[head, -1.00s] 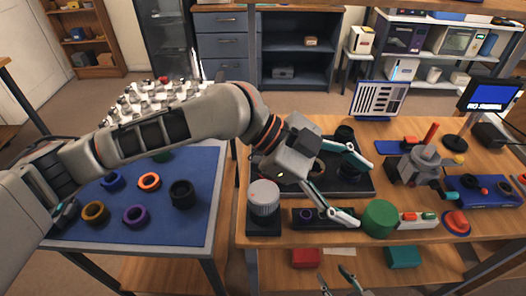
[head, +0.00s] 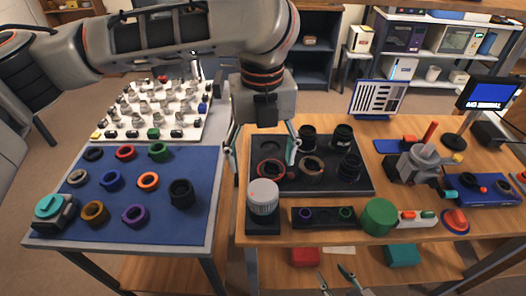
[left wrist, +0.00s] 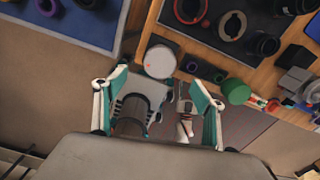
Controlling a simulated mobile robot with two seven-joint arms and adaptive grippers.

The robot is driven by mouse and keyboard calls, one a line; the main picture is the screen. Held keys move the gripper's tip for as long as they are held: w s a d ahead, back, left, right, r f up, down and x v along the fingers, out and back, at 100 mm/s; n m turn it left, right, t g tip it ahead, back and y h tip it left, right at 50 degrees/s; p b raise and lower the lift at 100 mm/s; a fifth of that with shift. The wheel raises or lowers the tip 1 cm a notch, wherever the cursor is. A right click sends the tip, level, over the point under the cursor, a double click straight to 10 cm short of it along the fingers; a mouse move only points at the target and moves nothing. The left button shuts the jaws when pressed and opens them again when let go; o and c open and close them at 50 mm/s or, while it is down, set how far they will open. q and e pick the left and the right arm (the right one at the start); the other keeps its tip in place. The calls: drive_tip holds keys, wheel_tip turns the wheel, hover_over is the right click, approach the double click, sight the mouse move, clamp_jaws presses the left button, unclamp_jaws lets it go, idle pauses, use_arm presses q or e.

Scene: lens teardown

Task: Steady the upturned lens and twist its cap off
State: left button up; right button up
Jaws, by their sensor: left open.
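Which part is the cap I cannot tell. My left gripper (head: 263,155) is open and empty, pointing down above and behind the lens, its fingers apart. My right gripper (head: 335,281) is at the bottom edge, in front of the table, with its visible fingers apart and empty.
A black tray (head: 362,187) with lens parts lies behind the lens. A dark holder (head: 324,218) and a green cylinder (head: 380,218) stand to its right. A blue mat (head: 205,165) with several rings is on the left table, across a gap.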

sight(262, 189)
use_arm(q)
wheel_tip(262, 189, down, 11)
drive_tip(key=shift+r, duration=0.1)
idle(0.3)
drive_tip(key=shift+c, duration=0.5)
